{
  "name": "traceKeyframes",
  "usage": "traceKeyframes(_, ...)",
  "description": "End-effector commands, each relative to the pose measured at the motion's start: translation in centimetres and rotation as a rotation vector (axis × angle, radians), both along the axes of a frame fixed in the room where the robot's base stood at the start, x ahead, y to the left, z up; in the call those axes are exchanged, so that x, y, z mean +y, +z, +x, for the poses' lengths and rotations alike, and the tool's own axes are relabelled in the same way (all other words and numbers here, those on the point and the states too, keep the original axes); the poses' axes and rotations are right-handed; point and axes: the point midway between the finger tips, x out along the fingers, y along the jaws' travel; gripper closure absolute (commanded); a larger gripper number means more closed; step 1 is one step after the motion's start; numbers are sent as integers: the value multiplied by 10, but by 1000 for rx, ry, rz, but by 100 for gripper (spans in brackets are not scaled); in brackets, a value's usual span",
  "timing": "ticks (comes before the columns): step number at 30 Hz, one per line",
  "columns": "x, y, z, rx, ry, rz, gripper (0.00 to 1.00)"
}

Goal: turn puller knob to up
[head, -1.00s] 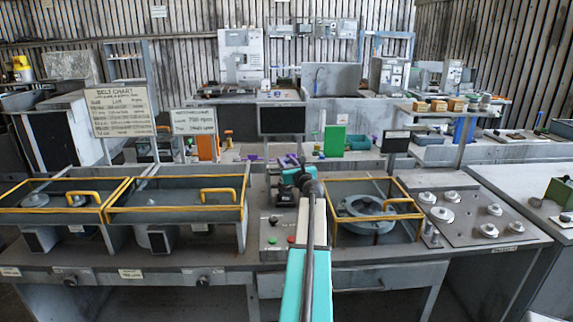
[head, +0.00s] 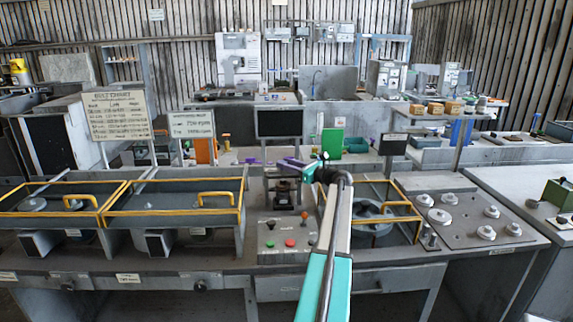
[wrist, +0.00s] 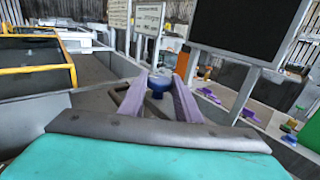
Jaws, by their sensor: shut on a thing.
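My gripper (wrist: 161,82) has two purple fingers. In the head view my gripper (head: 287,163) is just above a dark puller unit (head: 286,192) behind the control panel. The knob itself cannot be made out there, and its pointing direction cannot be read in either view.
A panel with a red button (head: 290,243) and an orange-topped lever (head: 304,217) lies in front. Yellow-framed guards (head: 172,211) stand at left, another (head: 403,217) at right beside my arm. A dark screen (head: 279,123) stands close behind.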

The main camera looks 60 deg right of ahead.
Motion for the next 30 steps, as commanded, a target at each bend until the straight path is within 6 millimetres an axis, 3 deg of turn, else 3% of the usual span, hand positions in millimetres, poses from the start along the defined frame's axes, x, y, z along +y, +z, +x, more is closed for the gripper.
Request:
traceKeyframes(15, -6, 3, 2, 0, 233, 2, 92)
traceKeyframes(30, -3, 0, 1, 0, 281, 1, 92)
